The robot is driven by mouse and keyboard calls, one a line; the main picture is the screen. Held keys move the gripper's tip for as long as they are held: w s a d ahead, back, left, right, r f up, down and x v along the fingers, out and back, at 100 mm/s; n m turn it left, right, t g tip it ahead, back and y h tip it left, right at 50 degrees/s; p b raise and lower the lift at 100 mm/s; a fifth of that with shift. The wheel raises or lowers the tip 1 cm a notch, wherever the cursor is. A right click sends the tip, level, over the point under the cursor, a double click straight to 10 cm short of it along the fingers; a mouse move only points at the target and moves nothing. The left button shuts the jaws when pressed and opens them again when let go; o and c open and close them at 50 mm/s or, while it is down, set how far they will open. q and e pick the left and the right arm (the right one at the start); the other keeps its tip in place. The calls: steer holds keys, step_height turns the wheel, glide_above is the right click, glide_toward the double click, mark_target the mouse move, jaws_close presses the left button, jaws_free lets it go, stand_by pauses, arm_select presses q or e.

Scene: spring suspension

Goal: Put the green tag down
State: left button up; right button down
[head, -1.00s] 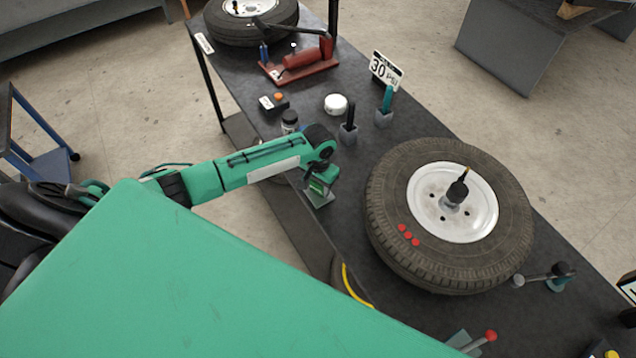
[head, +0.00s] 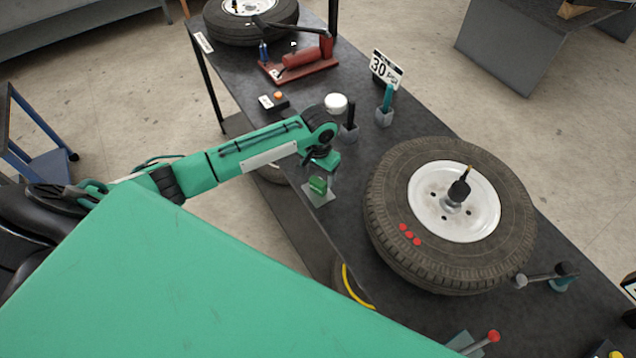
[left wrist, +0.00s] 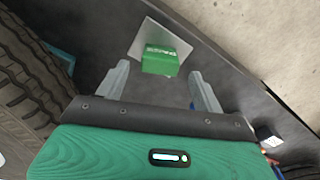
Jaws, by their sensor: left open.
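The green tag (head: 318,185) stands on a small grey plate (head: 319,199) near the table's left edge. In the left wrist view the green tag (left wrist: 160,61) shows white lettering and sits at the edge of the plate (left wrist: 150,37). My left gripper (head: 325,166) is above the tag and behind it in the head view, apart from it. In the left wrist view my left gripper (left wrist: 159,82) has its fingers wide apart with nothing between the tips; the tag lies beyond them. My right gripper is not in view.
A large tyre with a white rim (head: 452,210) lies right of the tag. Behind are a white round puck (head: 336,104), holders with upright tools (head: 384,115), an orange-button box (head: 275,101), a red tool (head: 300,65) and a sign (head: 387,70). Bare table lies between tag and tyre.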

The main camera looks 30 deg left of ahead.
mark_target(318, 182)
arm_select(q)
step_height(318, 182, up, 7)
steer(key=b, duration=0.1)
steer(key=shift+f, duration=0.1)
stand_by(0.5)
